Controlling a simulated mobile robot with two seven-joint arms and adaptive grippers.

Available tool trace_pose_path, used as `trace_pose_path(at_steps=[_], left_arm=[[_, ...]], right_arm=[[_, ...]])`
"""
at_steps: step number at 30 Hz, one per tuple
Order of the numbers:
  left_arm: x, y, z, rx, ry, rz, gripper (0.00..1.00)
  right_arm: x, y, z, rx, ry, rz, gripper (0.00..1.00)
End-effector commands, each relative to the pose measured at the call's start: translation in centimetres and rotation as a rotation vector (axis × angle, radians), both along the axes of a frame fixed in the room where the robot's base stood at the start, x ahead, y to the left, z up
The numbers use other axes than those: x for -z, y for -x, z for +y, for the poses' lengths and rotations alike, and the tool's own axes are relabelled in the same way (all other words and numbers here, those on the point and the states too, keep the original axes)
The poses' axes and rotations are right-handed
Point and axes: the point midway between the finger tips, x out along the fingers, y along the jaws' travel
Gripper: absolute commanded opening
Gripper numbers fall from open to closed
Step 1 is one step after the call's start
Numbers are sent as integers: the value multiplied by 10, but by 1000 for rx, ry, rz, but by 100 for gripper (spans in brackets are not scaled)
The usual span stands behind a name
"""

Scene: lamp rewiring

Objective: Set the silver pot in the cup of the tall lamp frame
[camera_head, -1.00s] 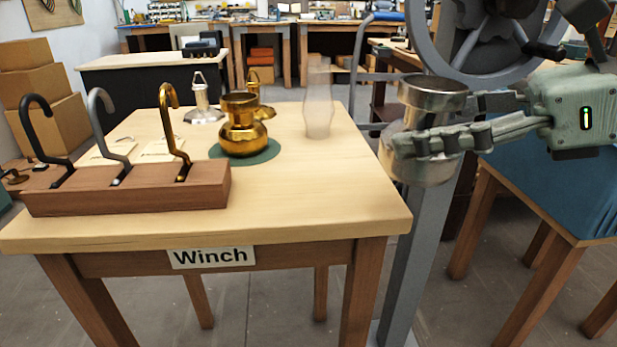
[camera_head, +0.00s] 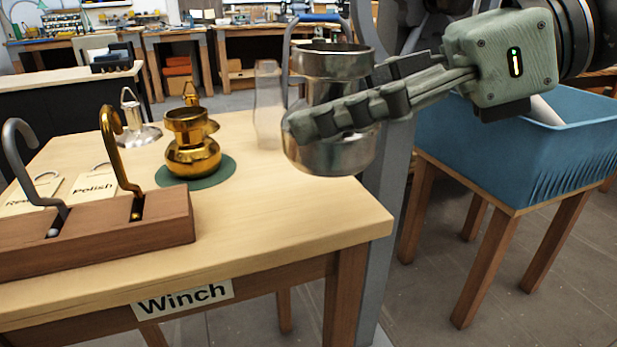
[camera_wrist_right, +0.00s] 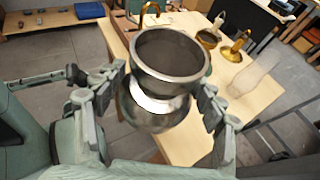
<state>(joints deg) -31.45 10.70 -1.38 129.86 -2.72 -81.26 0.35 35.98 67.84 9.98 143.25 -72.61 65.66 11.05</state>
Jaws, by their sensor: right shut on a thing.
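The silver pot (camera_head: 335,152), with a wide rim above a round body, is upright in my right gripper (camera_head: 312,118), in the air in front of the table's right side. In the right wrist view the fingers (camera_wrist_right: 160,92) close on both sides of the pot (camera_wrist_right: 160,112) below its rim. A silver lamp frame (camera_head: 138,128) with a flared base and top loop stands at the table's back left. A gold lamp frame (camera_head: 190,96) is partly hidden behind a gold pot (camera_head: 192,158) on a green mat (camera_head: 222,176). I cannot tell which frame is the tall one.
A clear glass chimney (camera_head: 268,105) stands behind the silver pot. A wooden rack (camera_head: 150,220) with hooks sits at the table's front left, before labelled tags (camera_head: 93,186). The table (camera_head: 290,215) is bare front right. A blue bin (camera_head: 465,140) stands on a stool at right.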

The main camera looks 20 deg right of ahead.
Motion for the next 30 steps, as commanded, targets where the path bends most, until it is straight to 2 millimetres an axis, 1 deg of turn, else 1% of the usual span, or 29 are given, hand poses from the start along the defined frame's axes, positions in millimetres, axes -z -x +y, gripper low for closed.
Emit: trace_pose_path(at_steps=[1,2,7,10,12,15,19,21,24,30], left_arm=[[13,1,-1,-3,8,23,90],[19,0,-1,-3,11,26,90],[61,-3,-3,1,33,46,90],[87,0,-4,1,49,58,90],[94,-1,-4,2,51,54,90],[101,1,-4,2,54,57,90],[110,3,-4,2,57,63,90],[113,4,-4,3,57,63,90],[115,5,-3,3,57,65,90],[120,7,-3,4,55,70,90]], right_arm=[[-3,-3,0,-2,-5,4,30],[-2,-6,0,-2,-5,4,30],[8,-23,-4,1,-8,10,30],[23,-47,-7,2,-9,12,30],[36,-64,-10,2,-7,6,30],[49,-85,-14,3,-7,3,30],[61,-104,-17,2,-5,1,30],[65,-110,-18,3,-3,-1,30],[71,-112,-18,0,-2,0,30],[99,-112,-18,2,-3,3,30]])
